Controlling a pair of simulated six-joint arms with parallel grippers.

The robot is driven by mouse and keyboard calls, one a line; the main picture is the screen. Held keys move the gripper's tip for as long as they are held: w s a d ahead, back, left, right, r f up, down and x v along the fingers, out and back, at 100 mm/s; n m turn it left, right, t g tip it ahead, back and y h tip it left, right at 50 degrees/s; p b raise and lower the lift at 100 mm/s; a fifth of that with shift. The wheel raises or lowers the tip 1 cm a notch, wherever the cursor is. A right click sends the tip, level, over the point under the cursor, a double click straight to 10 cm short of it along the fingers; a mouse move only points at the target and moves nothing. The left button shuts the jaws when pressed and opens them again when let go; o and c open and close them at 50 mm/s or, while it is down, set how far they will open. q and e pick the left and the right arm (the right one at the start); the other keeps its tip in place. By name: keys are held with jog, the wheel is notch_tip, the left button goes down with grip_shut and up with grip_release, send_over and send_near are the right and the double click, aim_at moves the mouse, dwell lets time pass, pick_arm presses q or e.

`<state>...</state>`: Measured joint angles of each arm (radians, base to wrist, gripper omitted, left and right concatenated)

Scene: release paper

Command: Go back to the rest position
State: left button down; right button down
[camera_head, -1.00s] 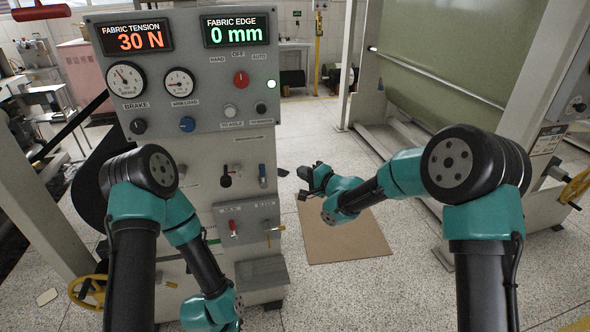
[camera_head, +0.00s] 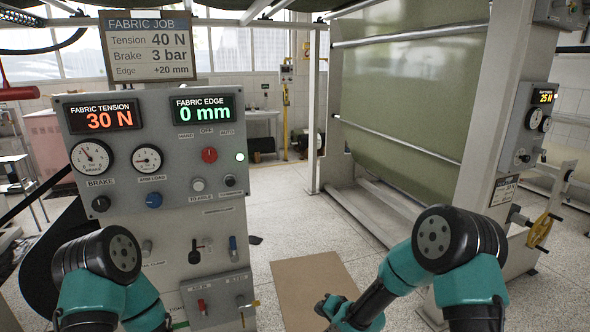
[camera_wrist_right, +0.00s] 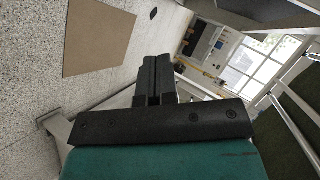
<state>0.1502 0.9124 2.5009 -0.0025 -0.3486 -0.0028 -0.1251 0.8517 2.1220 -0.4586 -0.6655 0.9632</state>
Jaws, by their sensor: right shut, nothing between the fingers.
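My right gripper (camera_head: 325,309) is at the bottom of the head view, in front of a brown board on the floor. In the right wrist view its two black fingers (camera_wrist_right: 155,66) lie together, with nothing between them. My left arm (camera_head: 100,260) shows at the lower left, folded in front of the control panel (camera_head: 150,195); its gripper is below the picture's edge.
A job sign (camera_head: 146,46) above the panel reads 40 N, 3 bar, +20 mm. The brown board (camera_head: 310,280) lies on open speckled floor (camera_head: 285,205).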

jog(key=s+d+f+n+g+h, duration=0.1)
jog(key=s+d+f, duration=0.3)
jog(key=s, duration=0.6)
jog(key=s+d+f+n+g+h, duration=0.1)
jog(key=s+d+f+g, duration=0.3)
jog(key=s, duration=0.5)
jog(key=s+d+f+n+g+h, duration=0.1)
jog(key=s+d+f+g+h, duration=0.1)
jog(key=s+d+f, duration=0.4)
jog(key=s+f+g, duration=0.1)
jog(key=s, duration=0.3)
jog(key=shift+s+d+n, duration=0.15)
jog(key=shift+s+n, duration=0.15)
jog(key=shift+n, duration=0.1)
